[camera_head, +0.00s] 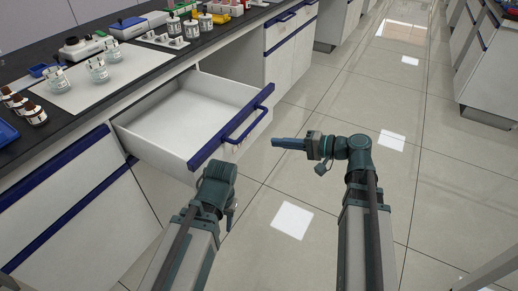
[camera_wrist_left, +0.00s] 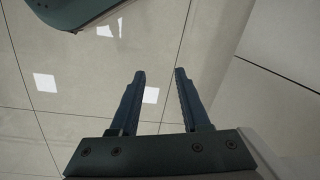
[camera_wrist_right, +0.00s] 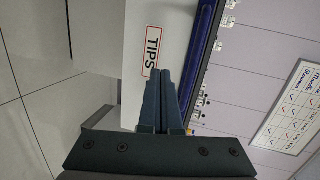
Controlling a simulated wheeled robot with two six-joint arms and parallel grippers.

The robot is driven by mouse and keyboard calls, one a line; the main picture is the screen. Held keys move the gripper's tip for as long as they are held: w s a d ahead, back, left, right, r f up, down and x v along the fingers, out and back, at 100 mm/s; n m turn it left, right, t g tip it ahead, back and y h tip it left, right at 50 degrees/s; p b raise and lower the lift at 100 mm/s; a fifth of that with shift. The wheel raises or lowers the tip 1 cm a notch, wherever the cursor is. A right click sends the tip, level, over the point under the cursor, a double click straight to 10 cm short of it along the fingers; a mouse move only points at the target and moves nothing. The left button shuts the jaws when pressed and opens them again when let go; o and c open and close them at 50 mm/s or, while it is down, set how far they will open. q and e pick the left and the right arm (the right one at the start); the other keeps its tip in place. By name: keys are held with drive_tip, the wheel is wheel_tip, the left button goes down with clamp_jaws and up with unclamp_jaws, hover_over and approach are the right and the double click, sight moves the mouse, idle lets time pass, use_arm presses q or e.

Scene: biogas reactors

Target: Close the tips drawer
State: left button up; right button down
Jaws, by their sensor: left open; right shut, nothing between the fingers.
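The tips drawer (camera_head: 185,112) stands pulled out from the white cabinet under the left bench, and it looks empty. Its front has a blue top edge and a blue bar handle (camera_head: 250,124). The right wrist view shows the white drawer front (camera_wrist_right: 165,20) with a red-framed "TIPS" label (camera_wrist_right: 152,51). My right gripper (camera_head: 275,142) is shut and empty, its tips pointing at the drawer front; contact cannot be told. My left gripper (camera_wrist_left: 160,72) is open and empty over the floor. In the head view its arm is just below the drawer front, with its fingers mostly hidden.
The dark bench top (camera_head: 118,70) above the drawer holds bottles, jars and small devices. Closed cabinets with blue edges flank the drawer. The tiled floor (camera_head: 325,95) to the right is clear, with another cabinet (camera_head: 490,90) at the far right.

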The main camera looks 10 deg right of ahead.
drive_tip(key=w+d+f+m+t+y+b, duration=0.1)
drive_tip(key=w+d+f+m+t+b, duration=0.15)
drive_tip(key=d+b, duration=0.3)
use_arm(q)
wheel_tip(320, 180, down, 7)
drive_tip(key=shift+p, duration=0.3)
use_arm(e)
drive_tip(key=x, duration=1.3)
drive_tip(key=shift+r+t, duration=0.45)
use_arm(q)
drive_tip(key=shift+f, duration=0.1)
use_arm(e)
drive_tip(key=shift+w+a+n, duration=0.1)
drive_tip(key=shift+n, duration=0.15)
hover_over(185, 114)
drive_tip(key=shift+s, duration=0.2)
drive_tip(key=shift+w, duration=0.1)
drive_tip(key=shift+w+a+r, duration=0.1)
drive_tip(key=shift+a, duration=0.05)
